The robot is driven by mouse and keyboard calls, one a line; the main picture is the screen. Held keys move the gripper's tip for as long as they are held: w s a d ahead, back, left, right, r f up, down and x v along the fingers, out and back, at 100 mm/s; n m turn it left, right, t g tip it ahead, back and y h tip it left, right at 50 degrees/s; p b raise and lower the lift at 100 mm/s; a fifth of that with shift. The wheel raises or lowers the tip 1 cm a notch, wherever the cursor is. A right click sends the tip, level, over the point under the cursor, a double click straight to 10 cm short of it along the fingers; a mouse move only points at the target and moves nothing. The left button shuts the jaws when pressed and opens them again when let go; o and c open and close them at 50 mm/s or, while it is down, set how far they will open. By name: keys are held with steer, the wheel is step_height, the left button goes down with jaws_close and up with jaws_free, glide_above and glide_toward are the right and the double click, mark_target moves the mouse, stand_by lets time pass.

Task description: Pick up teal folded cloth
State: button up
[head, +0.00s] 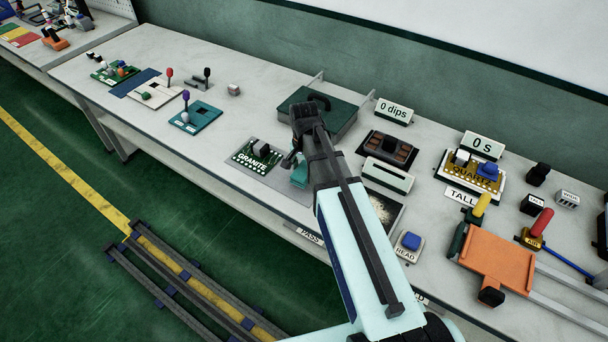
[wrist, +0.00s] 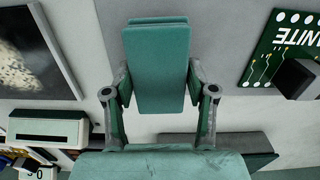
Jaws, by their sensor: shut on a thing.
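The teal folded cloth (wrist: 160,62) is a flat, layered teal block between the two fingers of my gripper (wrist: 160,88) in the wrist view. The fingers press on its left and right sides, so my gripper is shut on it. In the head view the cloth (head: 299,175) shows only in part beside my gripper; my arm hides the rest. I cannot tell whether the cloth touches the bench or hangs just above it.
The GRANITE board (head: 257,154) lies left of my gripper. A dark green lidded box (head: 335,110) stands behind it. A white slotted block (head: 388,175) and a dark framed tray (head: 385,208) are to the right. The bench's front edge is close.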

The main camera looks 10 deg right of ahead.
mark_target(304, 169)
step_height(304, 169, up, 17)
steer(key=b, duration=0.2)
steer(key=shift+b, duration=0.4)
